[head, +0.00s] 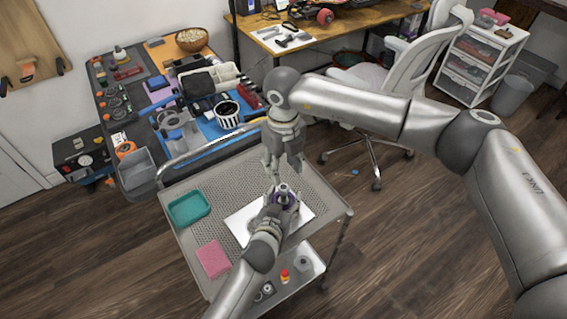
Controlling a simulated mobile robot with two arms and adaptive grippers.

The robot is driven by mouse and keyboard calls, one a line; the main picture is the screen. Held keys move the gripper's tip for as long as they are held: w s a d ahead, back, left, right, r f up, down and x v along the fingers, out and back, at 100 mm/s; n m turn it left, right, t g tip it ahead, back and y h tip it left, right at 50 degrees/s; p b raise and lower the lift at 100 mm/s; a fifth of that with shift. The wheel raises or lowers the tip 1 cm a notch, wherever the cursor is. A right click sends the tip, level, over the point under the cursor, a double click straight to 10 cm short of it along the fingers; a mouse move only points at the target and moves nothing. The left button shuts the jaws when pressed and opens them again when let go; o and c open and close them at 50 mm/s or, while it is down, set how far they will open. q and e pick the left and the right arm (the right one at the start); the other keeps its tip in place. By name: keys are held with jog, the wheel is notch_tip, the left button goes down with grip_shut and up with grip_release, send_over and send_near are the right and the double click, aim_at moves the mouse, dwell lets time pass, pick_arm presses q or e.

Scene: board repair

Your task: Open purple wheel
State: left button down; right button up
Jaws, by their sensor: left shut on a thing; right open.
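The purple wheel (293,197) is on the cart, over a white sheet (238,226). Only part of its purple rim shows, as my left gripper covers much of it. My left gripper (279,200) reaches in from the lower left and is shut on the wheel. My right gripper (283,176) points down from above, just behind the wheel, and is open. Its fingertips are close to the top of the wheel; I cannot tell whether they touch.
The grey perforated cart (190,238) holds a teal tray (189,209) and a pink sponge (214,259) at its left. A cluttered workbench stands behind it. A white office chair (400,62) is at the back right. The wooden floor to the right is mostly clear.

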aim_at(283, 188)
pick_arm(q)
jog(key=shift+f, duration=0.1)
pick_arm(e)
notch_tip(283, 188, down, 8)
jog(key=shift+r, duration=0.15)
jog(key=shift+c, duration=0.3)
grip_shut()
jog(key=n, duration=0.6)
jog(key=shift+n, duration=0.4)
jog(key=shift+r, duration=0.2)
jog(key=shift+r, duration=0.95)
jog(key=shift+r, duration=0.1)
